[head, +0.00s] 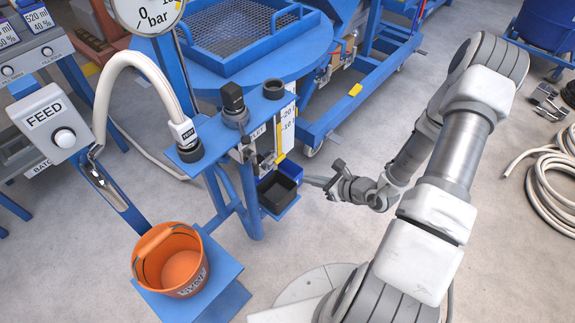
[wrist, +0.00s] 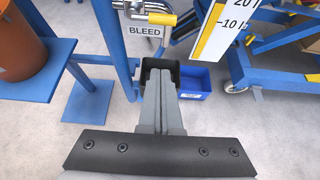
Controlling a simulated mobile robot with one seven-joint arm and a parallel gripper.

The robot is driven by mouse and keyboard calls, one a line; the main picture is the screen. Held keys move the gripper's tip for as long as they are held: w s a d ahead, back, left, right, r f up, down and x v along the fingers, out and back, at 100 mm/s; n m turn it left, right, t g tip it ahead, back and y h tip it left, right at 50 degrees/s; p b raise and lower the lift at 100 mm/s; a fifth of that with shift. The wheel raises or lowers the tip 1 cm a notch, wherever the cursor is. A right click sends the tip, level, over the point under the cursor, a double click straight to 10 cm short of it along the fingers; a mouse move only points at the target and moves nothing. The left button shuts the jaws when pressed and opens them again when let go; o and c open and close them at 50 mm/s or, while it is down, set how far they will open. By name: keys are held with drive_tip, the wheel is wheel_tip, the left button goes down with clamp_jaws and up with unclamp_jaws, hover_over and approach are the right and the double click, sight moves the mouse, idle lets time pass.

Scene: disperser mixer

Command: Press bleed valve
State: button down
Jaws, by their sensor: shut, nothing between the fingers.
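The bleed valve (wrist: 150,12) shows at the top of the wrist view as a silver lever with a yellow grip (wrist: 163,19). Below it is a white plate marked BLEED (wrist: 143,31). My gripper (wrist: 160,72) is shut and empty, with its fingertips lower in the picture than the plate and apart from the valve. In the head view my gripper (head: 308,181) is just right of the small bins under the blue stand. The valve is small and partly hidden among the fittings there.
A black bin (wrist: 160,64) and a blue bin (wrist: 194,83) sit beyond my fingertips. A white scale (wrist: 222,28) hangs right of the valve. An orange bucket (head: 172,260) stands on a blue platform at left. A coiled hose (head: 545,185) lies at right.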

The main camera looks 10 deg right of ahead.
sight(277, 162)
drive_tip(key=b+x, duration=0.3)
drive_tip(key=x, duration=0.7)
drive_tip(key=shift+w+a+r, duration=0.1)
drive_tip(key=shift+w+r, duration=0.05)
drive_tip(key=shift+r, duration=0.85)
drive_tip(key=shift+w+a+r, duration=0.1)
drive_tip(key=shift+w+r, duration=0.05)
drive_tip(key=shift+r, duration=0.85)
